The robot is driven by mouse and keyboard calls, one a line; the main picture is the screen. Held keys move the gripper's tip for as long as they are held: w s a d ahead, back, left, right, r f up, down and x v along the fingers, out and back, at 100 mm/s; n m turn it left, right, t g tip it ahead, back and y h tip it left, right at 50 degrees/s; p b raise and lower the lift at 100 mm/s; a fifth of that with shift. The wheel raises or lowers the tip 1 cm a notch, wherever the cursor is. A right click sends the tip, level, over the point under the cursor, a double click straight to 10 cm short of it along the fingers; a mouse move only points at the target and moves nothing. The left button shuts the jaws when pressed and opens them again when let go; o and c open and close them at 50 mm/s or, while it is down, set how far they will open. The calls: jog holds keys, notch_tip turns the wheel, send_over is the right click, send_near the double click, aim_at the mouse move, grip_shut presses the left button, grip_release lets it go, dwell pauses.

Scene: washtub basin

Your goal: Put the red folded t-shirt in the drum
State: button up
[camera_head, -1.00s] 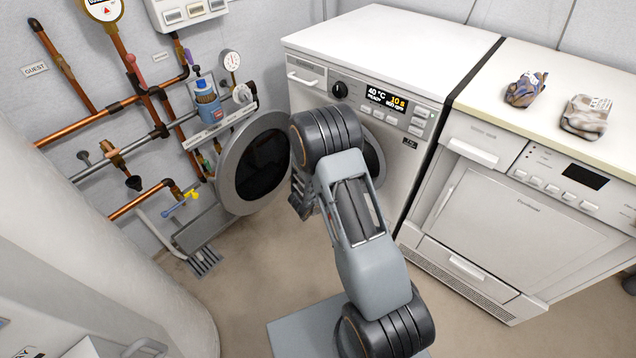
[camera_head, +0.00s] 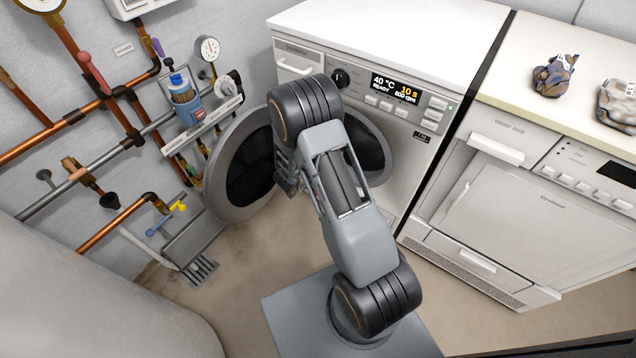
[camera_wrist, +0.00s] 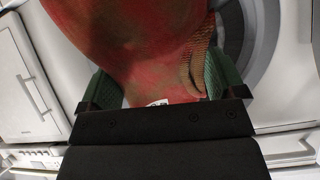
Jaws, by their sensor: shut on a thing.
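A red cloth (camera_wrist: 130,45) with a small white label fills the upper middle of the wrist view. It looks like the red t-shirt. My gripper (camera_wrist: 155,90) is shut on it, with a green finger at each side. In the head view my arm hides the gripper and the cloth. The washing machine (camera_head: 400,60) has its round door (camera_head: 235,165) swung open to the left. The dark drum opening (camera_head: 368,148) shows partly behind my arm. Part of a light round rim (camera_wrist: 262,60) shows at the right in the wrist view.
A second white machine (camera_head: 530,210) stands to the right, with two crumpled cloths (camera_head: 553,75) on its top. Copper pipes, gauges and a blue bottle (camera_head: 185,100) line the left wall, close to the open door. Bare floor (camera_head: 240,265) lies in front.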

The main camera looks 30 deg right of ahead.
notch_tip(320, 180, down, 8)
jog(key=b, duration=0.7)
jog(key=w+d, duration=0.5)
jog(key=d, duration=0.4)
jog(key=w+d+p, duration=0.1)
jog(key=w+d, duration=0.4)
jog(key=d, duration=0.5)
jog(key=w+d+p, duration=0.1)
jog(key=w+d, duration=0.4)
jog(key=d, duration=0.5)
jog(key=shift+w+f, duration=0.25)
jog(key=shift+w, duration=0.15)
jog(key=o, duration=0.8)
